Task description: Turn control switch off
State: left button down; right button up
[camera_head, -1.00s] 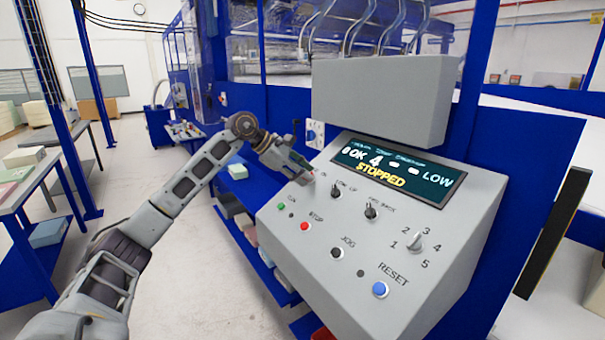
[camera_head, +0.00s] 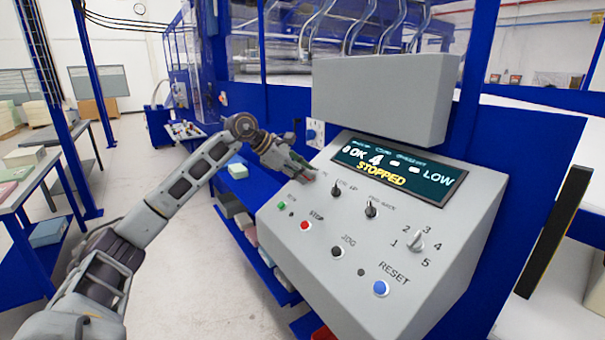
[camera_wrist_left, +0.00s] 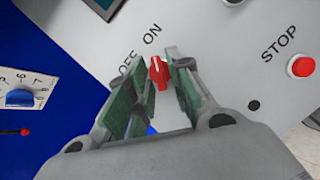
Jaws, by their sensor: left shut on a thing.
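The control switch is a small red knob (camera_wrist_left: 158,73) on the grey control panel, below the OFF and ON labels in the left wrist view. Its pale mark points up, roughly towards ON; the exact setting is hard to tell. My left gripper (camera_wrist_left: 160,84) is shut on the knob, with one green-padded finger on each side. In the head view my left gripper (camera_head: 308,174) is at the panel's upper left corner and hides the knob. My right gripper is not in view.
The control panel (camera_head: 330,285) has a display (camera_head: 390,172) reading STOPPED. A red stop button (camera_head: 304,225), black knobs (camera_head: 371,209), a selector (camera_head: 416,241) and a blue reset button (camera_head: 380,288) are nearby. A grey box (camera_head: 385,100) overhangs the display.

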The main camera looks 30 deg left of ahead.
pick_arm(q)
jog(key=shift+s+n+t+y, duration=0.1)
jog(key=shift+n+t+y, duration=0.35)
jog(key=shift+n, duration=1.05)
jog(key=shift+d+n, duration=0.1)
jog(key=shift+n, duration=0.6)
jog(key=shift+d+r+n+t+y, duration=0.1)
jog(key=shift+n+t+y, duration=0.25)
jog(key=shift+n, duration=0.7)
jog(key=shift+d+r+n+t+y, duration=0.15)
jog(key=shift+n+y, duration=0.25)
jog(key=shift+n, duration=0.65)
jog(key=shift+f+n+y, duration=0.1)
jog(key=shift+n+y, duration=0.2)
jog(key=shift+n, duration=0.7)
jog(key=shift+s+d+n+y, duration=0.1)
jog(key=shift+n+y, duration=0.4)
jog(key=shift+n, duration=1)
jog(key=shift+n+y, duration=0.3)
jog(key=shift+n, duration=0.5)
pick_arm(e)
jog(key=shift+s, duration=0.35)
pick_arm(q)
jog(key=shift+f+n, duration=0.15)
jog(key=shift+n, duration=0.25)
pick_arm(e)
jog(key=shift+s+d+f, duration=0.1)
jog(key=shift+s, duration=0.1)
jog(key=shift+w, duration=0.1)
